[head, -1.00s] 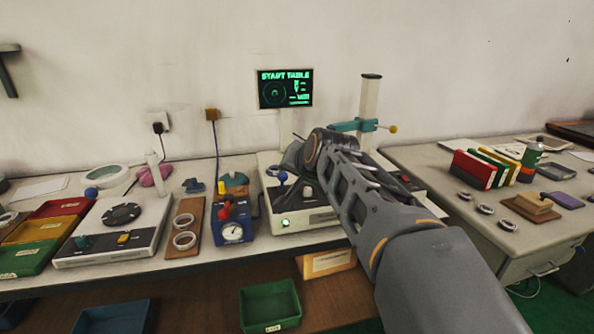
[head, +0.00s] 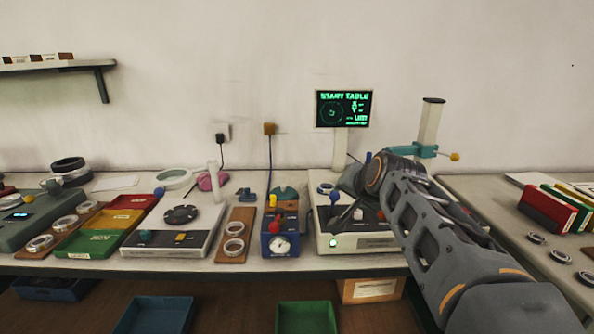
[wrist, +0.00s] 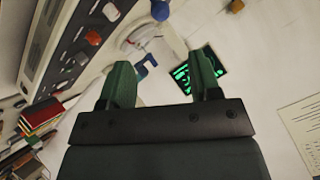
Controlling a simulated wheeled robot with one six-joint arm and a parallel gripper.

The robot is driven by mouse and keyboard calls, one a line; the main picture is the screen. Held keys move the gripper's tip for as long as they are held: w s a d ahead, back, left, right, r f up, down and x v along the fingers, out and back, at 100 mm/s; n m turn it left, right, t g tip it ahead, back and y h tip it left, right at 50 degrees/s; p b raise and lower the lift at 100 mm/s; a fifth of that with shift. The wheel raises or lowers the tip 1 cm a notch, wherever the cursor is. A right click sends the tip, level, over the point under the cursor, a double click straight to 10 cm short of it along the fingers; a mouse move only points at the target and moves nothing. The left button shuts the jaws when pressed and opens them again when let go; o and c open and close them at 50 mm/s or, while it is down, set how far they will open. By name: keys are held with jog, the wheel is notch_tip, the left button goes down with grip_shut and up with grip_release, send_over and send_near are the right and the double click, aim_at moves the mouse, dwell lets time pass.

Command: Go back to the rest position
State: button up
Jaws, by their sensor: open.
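My arm reaches in from the lower right in the head view, across the right side of the machine with the green light (head: 352,243). My gripper is hard to make out there behind the arm links. In the wrist view my gripper (wrist: 160,82) shows two green fingers spread wide apart. Nothing is between them. The wrist picture is tilted, with the lit monitor (wrist: 192,73) beyond the right finger. The monitor also shows on the wall side of the bench in the head view (head: 343,108).
A post with a teal clamp (head: 428,145) stands just behind my arm. Left of it are a blue gauge box (head: 281,245), a brown ring board (head: 235,236), a white device with a black disc (head: 172,240) and coloured trays (head: 103,225). Red books (head: 545,208) stand on the right table.

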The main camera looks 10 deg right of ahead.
jog(key=s+a+f+n+g+p, duration=0.35)
jog(key=s+f+g+p, duration=0.2)
jog(key=s+f, duration=0.2)
jog(key=s+a+r+n+g+p, duration=0.2)
jog(key=s+a+r+n+p, duration=0.1)
jog(key=s+p, duration=0.5)
jog(key=a+n+p, duration=0.1)
jog(key=p, duration=0.2)
jog(key=shift+s+a+r+n+y, duration=0.35)
jog(key=shift+a+r+y, duration=0.05)
